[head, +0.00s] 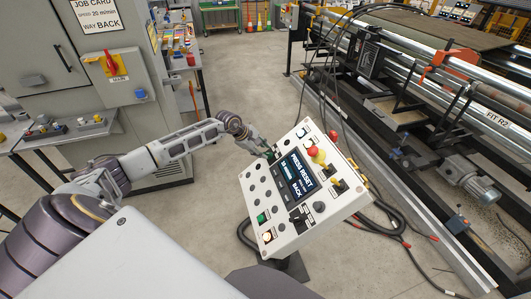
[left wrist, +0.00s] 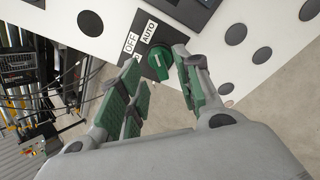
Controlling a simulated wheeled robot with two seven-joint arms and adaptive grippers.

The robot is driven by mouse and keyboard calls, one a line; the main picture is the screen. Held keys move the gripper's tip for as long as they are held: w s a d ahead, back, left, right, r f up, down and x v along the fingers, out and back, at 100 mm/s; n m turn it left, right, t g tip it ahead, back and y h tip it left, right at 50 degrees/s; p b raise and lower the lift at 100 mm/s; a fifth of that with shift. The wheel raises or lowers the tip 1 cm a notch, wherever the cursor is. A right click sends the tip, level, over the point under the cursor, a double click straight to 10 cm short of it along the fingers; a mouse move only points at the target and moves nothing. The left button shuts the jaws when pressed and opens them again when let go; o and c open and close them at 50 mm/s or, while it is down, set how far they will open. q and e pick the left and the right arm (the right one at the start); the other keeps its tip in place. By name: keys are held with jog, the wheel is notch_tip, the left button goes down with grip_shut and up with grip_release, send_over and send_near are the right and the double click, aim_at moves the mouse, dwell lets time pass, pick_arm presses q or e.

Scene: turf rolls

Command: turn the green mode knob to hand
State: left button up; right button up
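The green mode knob (left wrist: 159,63) shows in the left wrist view on a dark plate of the white control panel. White labels OFF (left wrist: 131,43) and AUTO (left wrist: 150,30) are beside it; another label is mostly hidden by a finger. I cannot tell surely where the knob points. My left gripper (left wrist: 161,56) is open, with its green-padded fingers on either side of the knob and a visible gap around it. In the head view the left gripper (head: 268,154) is at the panel's upper left edge and hides the knob. My right gripper is not in view.
The panel (head: 285,238) carries a screen (head: 298,175) reading PRESS RESET and BACK, a red button (head: 312,151), and several other buttons. Cables hang behind it. A roller machine (head: 430,100) stands at right, a grey cabinet (head: 60,60) at left.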

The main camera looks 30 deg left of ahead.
aim_at(266, 153)
pick_arm(q)
jog(key=shift+x, duration=1.75)
jog(key=shift+c, duration=0.4)
grip_shut()
